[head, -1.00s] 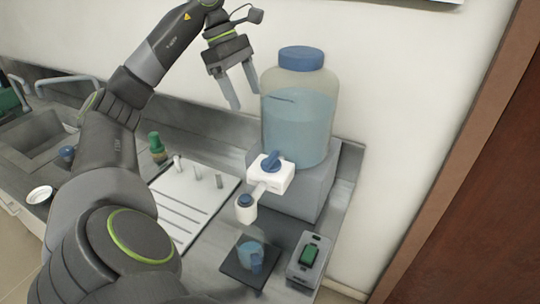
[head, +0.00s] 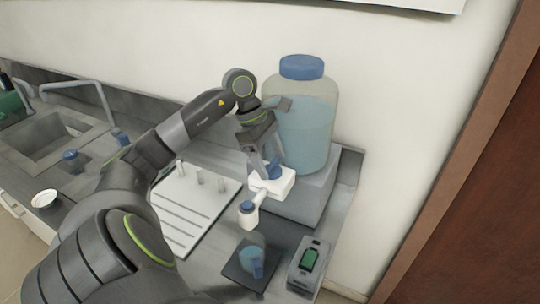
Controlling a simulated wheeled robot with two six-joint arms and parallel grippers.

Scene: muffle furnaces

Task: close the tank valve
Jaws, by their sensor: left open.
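The tank (head: 308,130) is a clear jug of blue liquid with a blue cap, standing on a grey block at the back. The fingers hide part of the handle. My right gripper is not in view.
A beaker with blue liquid (head: 256,262) stands on a dark plate (head: 236,271) below the spout. A grey box with a green switch (head: 310,258) is to its right. A white pegged rack (head: 190,218) lies to the left. A sink (head: 50,140) is far left.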

